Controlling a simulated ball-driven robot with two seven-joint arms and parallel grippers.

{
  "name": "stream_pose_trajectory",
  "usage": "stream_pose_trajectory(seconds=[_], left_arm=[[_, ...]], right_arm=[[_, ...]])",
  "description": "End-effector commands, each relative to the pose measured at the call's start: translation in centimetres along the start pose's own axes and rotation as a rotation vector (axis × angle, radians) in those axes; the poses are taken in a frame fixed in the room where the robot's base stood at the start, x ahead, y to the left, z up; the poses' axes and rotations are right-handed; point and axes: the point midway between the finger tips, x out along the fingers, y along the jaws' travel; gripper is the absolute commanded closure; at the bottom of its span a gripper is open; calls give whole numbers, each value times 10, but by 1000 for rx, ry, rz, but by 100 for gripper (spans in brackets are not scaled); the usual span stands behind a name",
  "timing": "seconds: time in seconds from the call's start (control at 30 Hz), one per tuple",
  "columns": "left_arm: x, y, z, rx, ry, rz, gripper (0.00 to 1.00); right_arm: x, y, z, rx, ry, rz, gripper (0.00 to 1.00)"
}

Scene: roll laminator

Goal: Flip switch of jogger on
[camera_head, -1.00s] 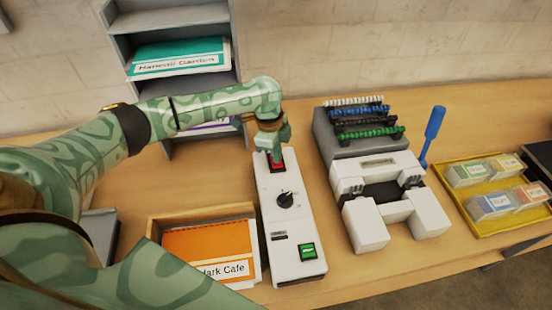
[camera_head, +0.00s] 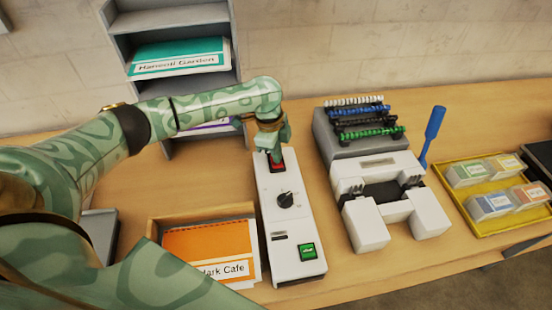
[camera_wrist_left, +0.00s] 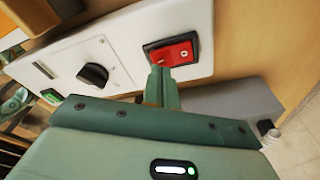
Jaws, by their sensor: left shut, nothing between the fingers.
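The jogger is a long white box (camera_head: 297,236) standing on the table, with a black dial, a green button near its front end and a red rocker switch (camera_head: 277,166) at its far end. In the left wrist view the red switch (camera_wrist_left: 172,51) sits in a black frame, with a white mark on its right half. My left gripper (camera_head: 273,148) is shut and empty. Its fingertips (camera_wrist_left: 160,70) are at the lower left edge of the switch and appear to touch it or hover just over it. My right gripper is not in view.
A wooden tray (camera_head: 153,229) with orange booklets stands left of the jogger. A white and grey machine (camera_head: 375,165) with coil combs stands to its right, beside a blue-handled tool (camera_head: 433,134). A yellow tray (camera_head: 484,220) of card stacks lies farther right. A grey shelf (camera_head: 172,18) stands behind.

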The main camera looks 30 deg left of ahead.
Motion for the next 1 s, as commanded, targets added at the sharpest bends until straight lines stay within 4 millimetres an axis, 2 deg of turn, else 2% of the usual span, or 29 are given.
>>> stream_pose_trajectory(seconds=[1.0], left_arm=[[15, 0, 2, 0, 0, 0, 100]], right_arm=[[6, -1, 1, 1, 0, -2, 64]])
